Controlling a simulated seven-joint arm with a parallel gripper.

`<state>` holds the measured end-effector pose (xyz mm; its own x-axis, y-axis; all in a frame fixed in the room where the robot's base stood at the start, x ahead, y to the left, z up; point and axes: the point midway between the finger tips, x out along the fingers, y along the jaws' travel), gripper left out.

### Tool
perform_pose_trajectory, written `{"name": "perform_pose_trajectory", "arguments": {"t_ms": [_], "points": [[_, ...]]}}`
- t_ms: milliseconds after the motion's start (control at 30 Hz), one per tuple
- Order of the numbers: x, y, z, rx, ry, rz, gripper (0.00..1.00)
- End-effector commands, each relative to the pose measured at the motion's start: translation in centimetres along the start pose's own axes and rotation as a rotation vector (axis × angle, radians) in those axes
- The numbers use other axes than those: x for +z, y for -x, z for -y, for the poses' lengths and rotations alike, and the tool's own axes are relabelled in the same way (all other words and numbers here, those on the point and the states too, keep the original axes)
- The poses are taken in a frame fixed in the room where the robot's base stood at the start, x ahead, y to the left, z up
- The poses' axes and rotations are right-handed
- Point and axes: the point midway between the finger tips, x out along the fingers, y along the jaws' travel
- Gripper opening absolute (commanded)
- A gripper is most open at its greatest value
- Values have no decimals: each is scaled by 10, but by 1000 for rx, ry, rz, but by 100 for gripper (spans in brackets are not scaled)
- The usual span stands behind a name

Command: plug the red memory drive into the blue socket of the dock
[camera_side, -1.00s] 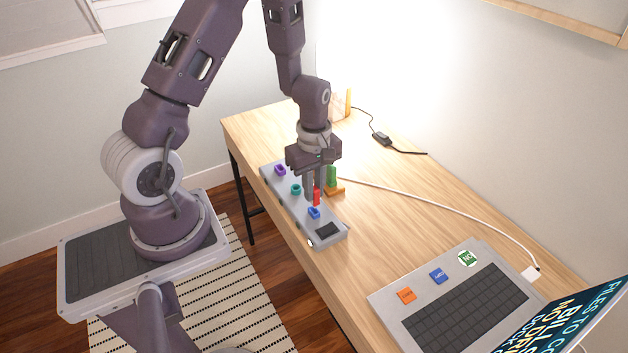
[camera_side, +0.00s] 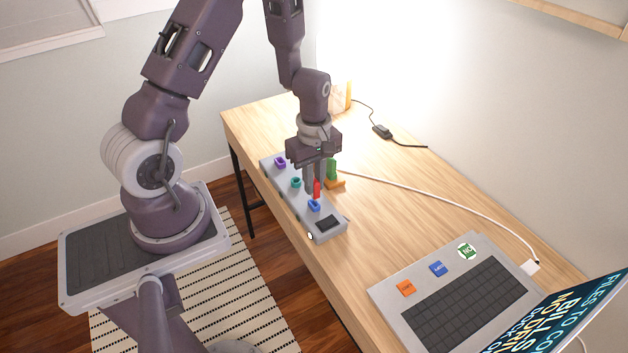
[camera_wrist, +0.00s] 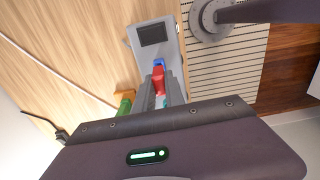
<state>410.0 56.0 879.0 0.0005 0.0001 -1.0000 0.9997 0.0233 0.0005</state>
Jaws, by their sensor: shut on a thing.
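The dock (camera_side: 328,233) is a long grey bar on the desk with a purple socket (camera_side: 280,162), a teal socket (camera_side: 295,183) and a blue socket (camera_side: 314,206), plus a dark screen near its front end. My gripper (camera_side: 316,182) points down over the dock, shut on the red memory drive (camera_side: 317,190). In the side view the drive sits just behind the blue socket. In the wrist view the red drive (camera_wrist: 158,80) is right beside the blue socket (camera_wrist: 158,62) and partly overlaps it. I cannot tell whether they touch. The fingers hide part of the drive.
A green block (camera_side: 332,168) stands in an orange holder (camera_side: 336,184) close to the right of my gripper. A grey keyboard panel (camera_side: 390,293) with orange, blue and green buttons lies nearer the front. A white cable crosses the desk. The desk between is clear.

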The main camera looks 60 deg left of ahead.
Motion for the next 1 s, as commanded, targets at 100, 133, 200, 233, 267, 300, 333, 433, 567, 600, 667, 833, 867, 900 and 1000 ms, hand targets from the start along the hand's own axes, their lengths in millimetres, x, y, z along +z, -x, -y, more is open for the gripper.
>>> {"name": "perform_pose_trajectory", "arguments": {"t_ms": [100, 133, 200, 233, 267, 300, 333, 433, 567, 600, 667, 833, 867, 900, 1000], "points": [[0, 0, 0, 0, 0, 0, 0], [0, 0, 0, 0, 0, 0, 0], [0, 0, 0, 0, 0, 0, 0], [0, 0, 0, 0, 0, 0, 0], [0, 0, 0, 0, -1, 0, 0], [0, 0, 0, 0, -2, 0, 0], [0, 0, 0, 0, -1, 0, 0], [0, 0, 0, 0, -1, 0, 0], [0, -2, 0, 0, -1, 0, 0], [0, -2, 0, 0, -1, 0, 0], [0, -4, 0, 0, -1, 0, 0], [0, -8, 0, -1, -1, 0, 0], [0, -9, 0, -1, -1, 0, 0], [0, -10, 0, -1, -1, 0, 0], [0, -13, 0, 0, -1, 0, 0]]}}
